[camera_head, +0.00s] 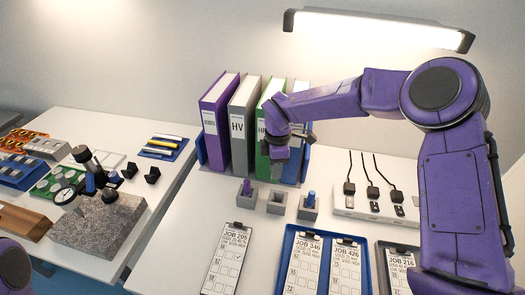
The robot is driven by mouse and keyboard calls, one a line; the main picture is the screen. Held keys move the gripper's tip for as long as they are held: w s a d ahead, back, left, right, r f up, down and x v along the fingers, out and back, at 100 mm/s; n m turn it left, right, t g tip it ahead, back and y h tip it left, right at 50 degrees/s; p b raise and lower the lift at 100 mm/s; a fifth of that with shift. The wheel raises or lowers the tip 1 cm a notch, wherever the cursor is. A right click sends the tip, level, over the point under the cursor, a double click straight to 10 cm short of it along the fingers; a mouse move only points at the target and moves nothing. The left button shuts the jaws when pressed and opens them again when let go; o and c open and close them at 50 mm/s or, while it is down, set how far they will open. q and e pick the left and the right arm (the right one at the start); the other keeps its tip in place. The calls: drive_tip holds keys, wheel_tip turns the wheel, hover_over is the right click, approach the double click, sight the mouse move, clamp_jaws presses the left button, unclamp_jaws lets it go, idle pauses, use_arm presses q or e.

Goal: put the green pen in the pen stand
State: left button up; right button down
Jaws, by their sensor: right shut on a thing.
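My right gripper (290,160) hangs in front of the binders, above and behind the pen stand. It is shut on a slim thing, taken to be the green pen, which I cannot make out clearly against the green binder. The pen stand is a row of grey square holders. The left holder (245,201) has a purple pen (247,187) upright in it. The middle holder (277,203) shows an empty dark opening. The right holder (309,210) has a blue pen (311,196) in it. My left gripper is out of view.
Several binders, purple (213,125), grey (240,130) and green (263,140) among them, stand behind the pen stand. A white hub (372,210) with black cables lies to the right. Clipboards (228,258) and a blue tray (279,267) lie in front. A stone-based gauge (95,222) stands left.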

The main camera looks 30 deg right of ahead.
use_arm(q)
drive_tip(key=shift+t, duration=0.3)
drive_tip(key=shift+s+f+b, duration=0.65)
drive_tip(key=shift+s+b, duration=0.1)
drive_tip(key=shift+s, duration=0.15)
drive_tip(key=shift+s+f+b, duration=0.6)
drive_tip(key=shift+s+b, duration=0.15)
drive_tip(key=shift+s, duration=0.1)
use_arm(e)
drive_tip(key=shift+t, duration=0.3)
drive_tip(key=shift+s+f, duration=0.45)
drive_tip(key=shift+s, duration=0.25)
drive_tip(key=shift+s+f, duration=0.5)
drive_tip(key=shift+s, duration=0.25)
drive_tip(key=shift+s+f, duration=0.45)
drive_tip(key=shift+s, duration=0.25)
